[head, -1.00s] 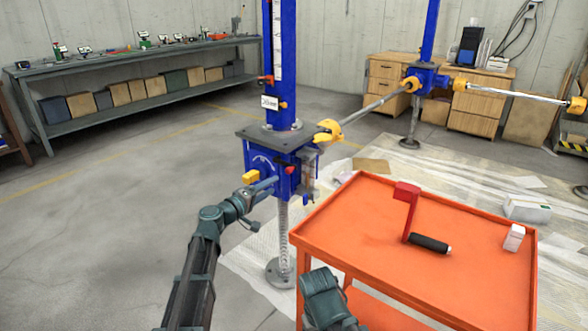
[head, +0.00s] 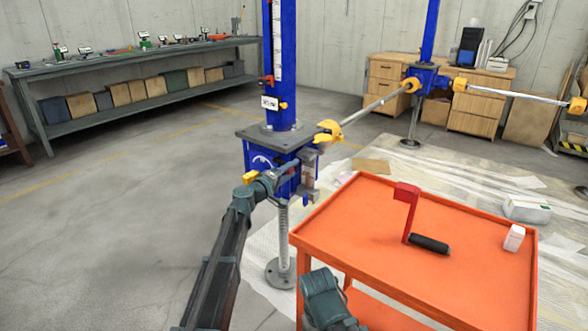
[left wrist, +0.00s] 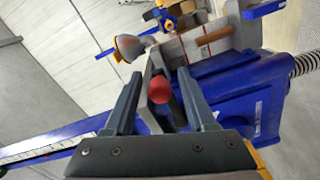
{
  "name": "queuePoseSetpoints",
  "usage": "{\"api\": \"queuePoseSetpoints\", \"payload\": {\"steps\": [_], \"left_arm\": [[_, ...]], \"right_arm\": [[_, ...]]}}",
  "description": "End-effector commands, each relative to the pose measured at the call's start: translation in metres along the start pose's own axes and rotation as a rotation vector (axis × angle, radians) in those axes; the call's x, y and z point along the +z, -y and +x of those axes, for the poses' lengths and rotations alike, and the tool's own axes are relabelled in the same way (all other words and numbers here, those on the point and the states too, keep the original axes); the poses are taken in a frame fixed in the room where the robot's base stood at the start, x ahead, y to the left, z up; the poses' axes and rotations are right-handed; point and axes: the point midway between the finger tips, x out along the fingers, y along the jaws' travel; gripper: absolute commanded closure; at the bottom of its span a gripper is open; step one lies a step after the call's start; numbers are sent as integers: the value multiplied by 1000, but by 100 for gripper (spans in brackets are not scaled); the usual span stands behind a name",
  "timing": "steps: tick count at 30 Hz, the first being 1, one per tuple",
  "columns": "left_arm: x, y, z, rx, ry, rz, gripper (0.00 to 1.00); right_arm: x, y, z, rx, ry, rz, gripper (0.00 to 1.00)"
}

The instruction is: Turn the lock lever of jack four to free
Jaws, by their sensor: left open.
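The near screw jack has a blue gear housing (head: 262,159) under a grey plate and a blue column; its small label (head: 269,102) is too small to read. My left gripper (head: 288,169) is at the front right of this housing. In the left wrist view the gripper (left wrist: 159,74) is open, with a round red knob (left wrist: 159,90) between its two fingers. The knob is on a grey lever (left wrist: 149,74). I cannot tell whether either finger touches it. In the head view the gripper hides the knob.
An orange cart (head: 345,215) stands close at right, bearing a red crank with a black grip (head: 429,243) and a small white box (head: 514,238). A shaft (head: 372,106) joins the near jack to a far one. The floor at left is clear.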

Motion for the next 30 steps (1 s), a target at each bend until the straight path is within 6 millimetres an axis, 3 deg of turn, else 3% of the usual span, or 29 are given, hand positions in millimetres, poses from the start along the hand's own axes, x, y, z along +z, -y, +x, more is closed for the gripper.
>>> {"api": "queuePoseSetpoints", "payload": {"steps": [6, 16, 25, 30], "left_arm": [[-1, 0, 17, 0, 0, 0, 44], [0, 0, 18, 0, 0, 0, 44], [0, 0, 18, 0, 0, 0, 98], [0, 0, 18, 0, 0, 0, 100]], "right_arm": [[0, 0, 0, 0, 0, 0, 27], [0, 0, 0, 0, 0, 0, 27], [0, 0, 0, 0, 0, 0, 27], [0, 0, 0, 0, 0, 0, 27]]}}
